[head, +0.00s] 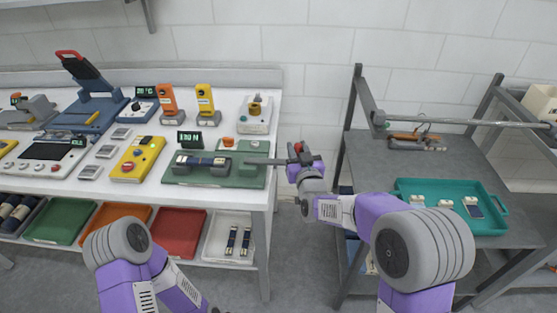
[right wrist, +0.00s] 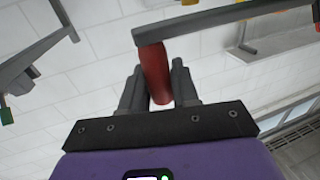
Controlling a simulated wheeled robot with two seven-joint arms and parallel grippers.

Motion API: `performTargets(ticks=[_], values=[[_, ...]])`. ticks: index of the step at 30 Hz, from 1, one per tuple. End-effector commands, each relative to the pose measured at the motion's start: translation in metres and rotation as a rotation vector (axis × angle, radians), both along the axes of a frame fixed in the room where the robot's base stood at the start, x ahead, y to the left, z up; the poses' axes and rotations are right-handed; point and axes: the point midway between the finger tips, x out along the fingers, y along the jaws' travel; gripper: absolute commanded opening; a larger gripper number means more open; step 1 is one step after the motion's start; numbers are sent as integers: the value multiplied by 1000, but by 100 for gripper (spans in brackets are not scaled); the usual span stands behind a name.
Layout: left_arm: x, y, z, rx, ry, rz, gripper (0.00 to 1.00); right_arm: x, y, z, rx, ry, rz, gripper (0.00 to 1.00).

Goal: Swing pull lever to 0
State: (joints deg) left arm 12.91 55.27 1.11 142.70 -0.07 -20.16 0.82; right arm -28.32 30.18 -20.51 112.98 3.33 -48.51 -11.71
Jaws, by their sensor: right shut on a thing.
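The pull lever is a long grey bar (head: 266,161) that sticks out to the right from a green-based device (head: 252,178) at the right end of the white bench. Its red grip (right wrist: 155,72) hangs from the end of the bar in the right wrist view. My right gripper (head: 303,157) is past the bench's right edge, and its fingers (right wrist: 158,90) are shut around the red grip. In the head view the grip is mostly hidden by the gripper. My left arm shows at the bottom left, but its gripper is out of view. I cannot read any lever scale.
Displays, orange and yellow upright tools and a yellow box (head: 138,158) crowd the bench left of the lever. Coloured bins (head: 181,232) sit on the shelf below. A grey cart with a teal tray (head: 452,187) stands right. A gap separates bench and cart.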

Motion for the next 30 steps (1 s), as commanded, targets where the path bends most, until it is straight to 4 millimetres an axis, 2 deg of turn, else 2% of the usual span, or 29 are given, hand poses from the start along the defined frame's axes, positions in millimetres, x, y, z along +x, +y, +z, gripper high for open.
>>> performTargets(ticks=[9,10,13,23,30], values=[[0,0,0,-1,-1,-1,43,1,-4,1,1,0,-6,0],[0,0,0,-1,-1,-1,43,1,-3,1,0,0,-6,33],[0,0,0,-1,-1,-1,43,1,-2,1,0,0,-4,48],[0,0,1,-1,-1,-1,43,-2,-2,1,0,1,-3,48],[0,0,4,0,0,-1,43,-30,-6,2,1,2,-3,48]])
